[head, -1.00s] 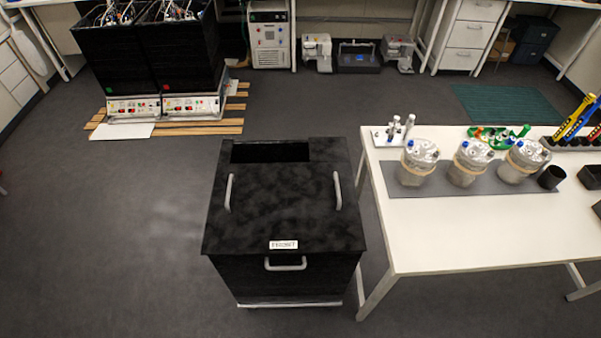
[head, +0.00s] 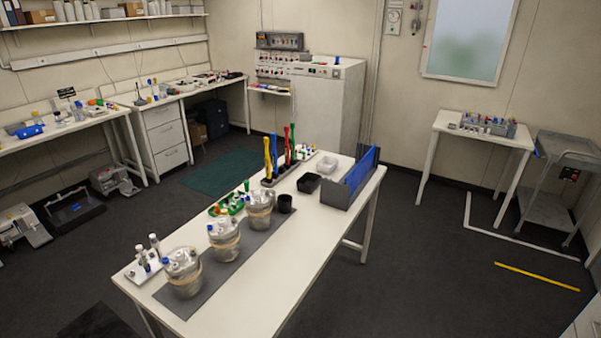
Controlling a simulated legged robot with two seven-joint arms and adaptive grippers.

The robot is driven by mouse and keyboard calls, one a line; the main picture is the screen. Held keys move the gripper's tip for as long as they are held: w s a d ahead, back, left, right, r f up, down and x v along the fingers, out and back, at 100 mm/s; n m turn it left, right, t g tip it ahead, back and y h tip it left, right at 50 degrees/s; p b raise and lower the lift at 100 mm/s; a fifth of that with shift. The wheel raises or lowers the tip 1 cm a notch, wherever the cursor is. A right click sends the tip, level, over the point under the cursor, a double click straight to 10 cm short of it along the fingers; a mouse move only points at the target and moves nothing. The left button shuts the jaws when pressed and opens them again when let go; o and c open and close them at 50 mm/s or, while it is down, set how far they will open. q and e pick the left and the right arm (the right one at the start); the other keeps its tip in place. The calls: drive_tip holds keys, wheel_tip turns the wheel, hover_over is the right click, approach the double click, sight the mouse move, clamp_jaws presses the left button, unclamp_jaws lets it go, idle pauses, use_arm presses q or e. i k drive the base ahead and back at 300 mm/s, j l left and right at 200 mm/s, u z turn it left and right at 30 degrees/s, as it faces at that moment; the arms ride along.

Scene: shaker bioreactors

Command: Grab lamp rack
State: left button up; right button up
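Neither of my grippers shows in the head view. No object is clearly marked as the lamp rack, and I cannot tell which one it is. A dark rack (head: 267,182) holding upright yellow, blue, red and green tools stands at the far part of the white table (head: 262,307). A grey holder (head: 335,198) with upright blue panels stands at that table's right edge. A small grey rack (head: 492,124) with small items stands on a white side table (head: 450,130) by the back right wall.
A cart (head: 556,183) stands at the right wall. A yellow strip (head: 537,277) lies on open dark floor. A large white cabinet (head: 338,108) stands behind.

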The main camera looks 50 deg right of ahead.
sight(282, 171)
drive_tip(key=z, duration=1.4)
drive_tip(key=i+l+z, duration=0.35)
drive_tip(key=i+l, duration=0.15)
drive_tip(key=i+l+z, duration=0.35)
drive_tip(key=i+l, duration=0.2)
drive_tip(key=i+l+z, duration=0.4)
drive_tip(key=i, duration=2.4)
drive_tip(key=i+u, duration=0.25)
drive_tip(key=i, duration=0.3)
drive_tip(key=i+l+u, duration=0.1)
drive_tip(key=i+u, duration=0.15)
drive_tip(key=i, duration=0.3)
drive_tip(key=i+l+u, duration=0.25)
drive_tip(key=i, duration=0.25)
drive_tip(key=i+l+u, duration=0.25)
drive_tip(key=i, duration=0.25)
